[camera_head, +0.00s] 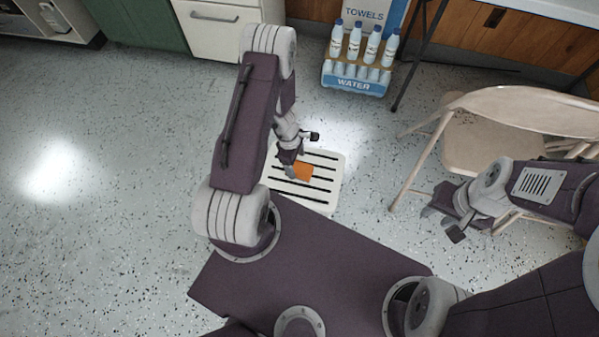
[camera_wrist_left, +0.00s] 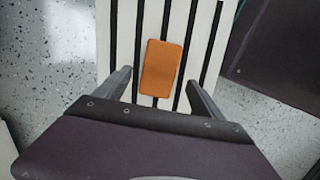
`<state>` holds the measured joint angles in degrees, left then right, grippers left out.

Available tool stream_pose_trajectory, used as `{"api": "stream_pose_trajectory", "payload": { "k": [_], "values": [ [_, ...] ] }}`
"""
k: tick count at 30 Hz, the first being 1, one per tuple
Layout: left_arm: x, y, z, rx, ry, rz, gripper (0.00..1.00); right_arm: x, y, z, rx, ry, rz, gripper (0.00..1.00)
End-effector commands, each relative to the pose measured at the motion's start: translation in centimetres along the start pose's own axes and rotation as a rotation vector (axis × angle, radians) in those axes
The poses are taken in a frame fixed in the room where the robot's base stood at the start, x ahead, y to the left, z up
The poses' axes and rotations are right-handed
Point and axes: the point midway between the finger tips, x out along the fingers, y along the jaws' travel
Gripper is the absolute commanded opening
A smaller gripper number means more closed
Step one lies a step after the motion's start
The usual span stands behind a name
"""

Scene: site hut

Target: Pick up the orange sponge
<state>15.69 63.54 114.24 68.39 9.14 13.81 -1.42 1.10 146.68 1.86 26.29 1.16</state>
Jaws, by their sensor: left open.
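The orange sponge (camera_head: 303,171) lies on a white slatted stool or rack (camera_head: 318,190) with dark slots. In the left wrist view the sponge (camera_wrist_left: 161,67) sits on the white slats (camera_wrist_left: 206,30), in front of and between the two fingers. My left gripper (camera_head: 290,168) is over the rack beside the sponge and covers part of it in the head view. In the left wrist view its fingers (camera_wrist_left: 158,90) are spread apart with nothing held. My right gripper (camera_head: 440,222) is off to the right, away from the rack; its jaws look apart and empty.
A beige folding chair (camera_head: 462,150) stands at the right, near my right arm. A pack of water bottles (camera_head: 357,75) stands at the back by a dark-legged table (camera_head: 415,50). A white cabinet (camera_head: 215,30) is at the back left. The speckled floor (camera_head: 110,130) at left is clear.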

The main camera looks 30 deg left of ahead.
Motion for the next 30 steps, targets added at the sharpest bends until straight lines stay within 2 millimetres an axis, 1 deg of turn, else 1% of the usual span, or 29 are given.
{"api": "stream_pose_trajectory", "payload": {
  "k": [1,3,6,9,15,16,17,18,20,21,22,23,30],
  "values": [
    [1.1,0.0,0.1,0.001,0.0,-0.001,0.78,0.9,0.0,0.1,0.0,0.0,0.0,0.36],
    [2.8,0.1,0.2,0.0,0.0,-0.001,0.78,2.1,0.0,0.2,0.0,0.0,0.0,0.36],
    [4.5,0.2,0.3,0.001,0.0,-0.002,0.78,3.4,0.1,0.3,0.0,0.0,0.0,0.36],
    [5.0,0.2,0.4,0.001,0.0,0.0,0.78,3.8,0.1,0.4,0.0,0.0,0.0,0.36],
    [4.8,0.2,0.4,0.001,0.0,0.0,0.78,3.5,0.1,0.4,0.0,0.0,0.0,0.36],
    [4.8,0.2,0.4,0.001,0.0,0.0,0.75,3.5,0.1,0.4,0.0,0.0,0.0,0.36],
    [4.8,0.2,0.4,0.001,0.0,0.0,0.67,3.5,0.1,0.4,0.0,0.0,0.0,0.36],
    [4.8,0.2,0.4,0.001,0.0,0.0,0.56,3.5,0.1,0.4,0.0,0.0,0.0,0.36],
    [4.8,0.2,0.4,0.0,0.0,0.0,0.39,3.5,0.1,0.4,0.0,0.0,0.0,0.36],
    [4.8,0.2,0.4,0.0,0.0,0.0,0.28,3.5,0.1,0.4,0.0,0.0,0.0,0.36],
    [4.8,0.2,0.4,0.0,0.0,0.0,0.2,3.5,0.1,0.4,0.0,0.0,0.0,0.36],
    [4.8,0.2,0.4,0.0,0.0,0.0,0.14,3.5,0.1,0.4,0.0,0.0,0.0,0.36],
    [4.7,0.2,0.4,0.0,0.0,0.0,0.14,3.4,0.1,0.3,0.0,0.0,0.0,0.36]
  ]
}}
